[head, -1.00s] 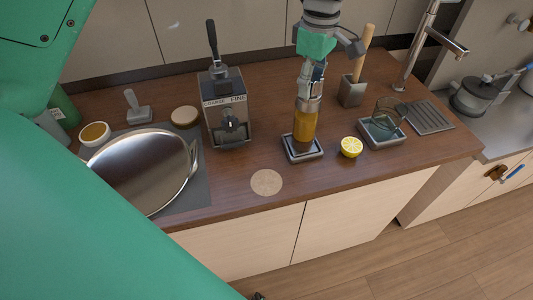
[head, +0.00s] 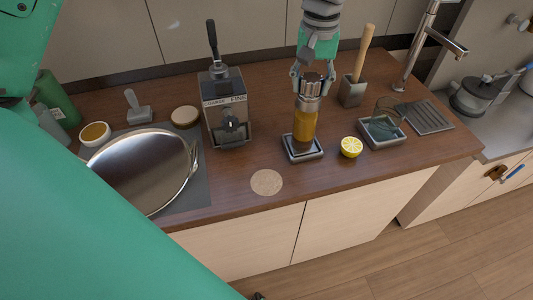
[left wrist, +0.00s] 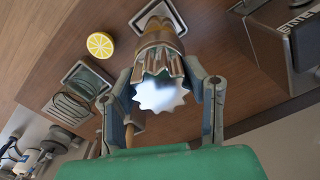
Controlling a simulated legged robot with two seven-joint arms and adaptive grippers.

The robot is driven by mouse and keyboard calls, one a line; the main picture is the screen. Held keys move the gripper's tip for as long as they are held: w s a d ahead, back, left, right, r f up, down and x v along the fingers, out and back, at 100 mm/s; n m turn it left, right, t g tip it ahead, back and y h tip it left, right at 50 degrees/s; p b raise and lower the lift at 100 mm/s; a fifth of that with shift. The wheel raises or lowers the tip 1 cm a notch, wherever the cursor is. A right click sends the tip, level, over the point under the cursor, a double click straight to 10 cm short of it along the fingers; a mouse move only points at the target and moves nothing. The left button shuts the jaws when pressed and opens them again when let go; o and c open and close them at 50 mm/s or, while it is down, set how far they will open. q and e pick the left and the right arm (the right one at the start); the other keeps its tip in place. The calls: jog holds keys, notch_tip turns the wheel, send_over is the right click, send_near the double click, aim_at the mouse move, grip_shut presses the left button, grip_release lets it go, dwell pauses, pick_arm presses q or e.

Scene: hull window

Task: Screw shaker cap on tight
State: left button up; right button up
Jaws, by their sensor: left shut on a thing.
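The shaker (head: 304,125) stands upright in a small square tray (head: 303,155), amber below with a metal top. Its metal cap (head: 311,86) sits on top. My left gripper (head: 312,76) reaches down from above and is shut on the cap, one finger on each side. In the left wrist view, the cap's toothed end (left wrist: 158,88) lies between the two fingers (left wrist: 165,90), with the shaker body beyond it. Whether the cap is tight cannot be seen. My right gripper is not in view.
A half lemon (head: 351,147) and a tray with a glass (head: 382,134) stand right of the shaker. A grinder (head: 228,110) stands left, and a holder with a wooden handle (head: 352,92) behind right. The counter around the round coaster (head: 267,182) is clear.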

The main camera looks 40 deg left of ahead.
pick_arm(q)
jog(key=m, duration=0.4)
jog(key=shift+m, duration=0.4)
jog(key=m, duration=0.4)
jog(key=o, duration=2.1)
jog(key=shift+m, duration=0.3)
jog(key=shift+c, duration=0.2)
